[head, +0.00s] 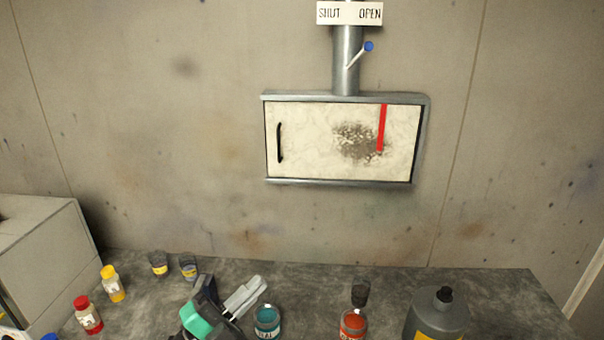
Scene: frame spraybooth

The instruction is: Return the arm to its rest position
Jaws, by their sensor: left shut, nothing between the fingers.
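My left gripper (256,286) shows at the bottom of the head view, left of the middle, over the grey bench top. Its pale fingers are shut with nothing between them and point up and to the right. The teal-lidded jar (267,319) is just right of it in the picture; I cannot tell how far apart they are. My right gripper is not in view.
On the bench (440,278) are two small dark jars (158,263), a yellow-capped bottle (112,284), a red-capped bottle (88,314), an orange-red jar (353,325) and a grey jug (437,315). A filter panel (310,140) and a blue-tipped lever (368,47) are on the wall.

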